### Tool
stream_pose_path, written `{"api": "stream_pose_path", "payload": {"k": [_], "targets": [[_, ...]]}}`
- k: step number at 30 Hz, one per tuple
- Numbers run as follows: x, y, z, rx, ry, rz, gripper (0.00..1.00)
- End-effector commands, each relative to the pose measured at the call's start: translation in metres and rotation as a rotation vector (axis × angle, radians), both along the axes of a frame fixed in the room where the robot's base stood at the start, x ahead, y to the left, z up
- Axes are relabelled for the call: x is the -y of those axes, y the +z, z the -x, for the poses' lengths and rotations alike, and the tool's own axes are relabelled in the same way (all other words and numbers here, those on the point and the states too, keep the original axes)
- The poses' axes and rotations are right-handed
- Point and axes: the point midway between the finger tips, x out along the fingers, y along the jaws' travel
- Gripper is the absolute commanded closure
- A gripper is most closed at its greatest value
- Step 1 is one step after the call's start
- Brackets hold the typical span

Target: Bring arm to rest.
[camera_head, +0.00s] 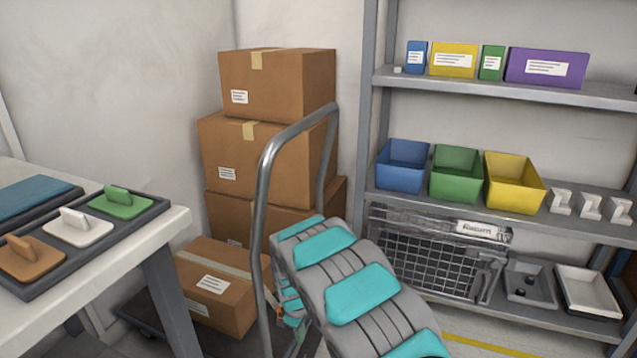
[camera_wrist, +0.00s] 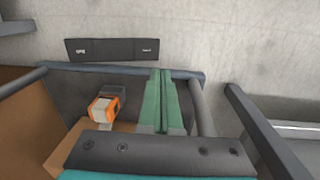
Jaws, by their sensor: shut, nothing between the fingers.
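My gripper (camera_wrist: 161,75) shows in the wrist view as two long green fingers lying together, shut with nothing between them. Its fingertips reach toward a dark rail over the grey floor or wall surface; I cannot tell whether they touch it. In the camera_head view my grey arm with teal panels rises from the bottom middle, in front of the hand truck and boxes. The gripper itself is not clearly visible there.
A metal-handled cart (camera_head: 265,190) stands close to my arm, with stacked cardboard boxes (camera_head: 262,160) behind. Shelving (camera_head: 590,95) with bins is at right. An orange-and-white object (camera_wrist: 104,108) shows near my fingers.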

Motion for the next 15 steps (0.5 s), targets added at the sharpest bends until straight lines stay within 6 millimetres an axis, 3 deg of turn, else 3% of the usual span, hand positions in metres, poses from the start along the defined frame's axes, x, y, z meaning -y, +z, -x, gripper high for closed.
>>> {"api": "stream_pose_path", "payload": {"k": [5,15], "targets": [[0.042,0.058,0.013,0.001,-0.137,0.015,1.0],[0.12,0.159,0.078,-0.028,-0.435,0.03,1.0]]}}
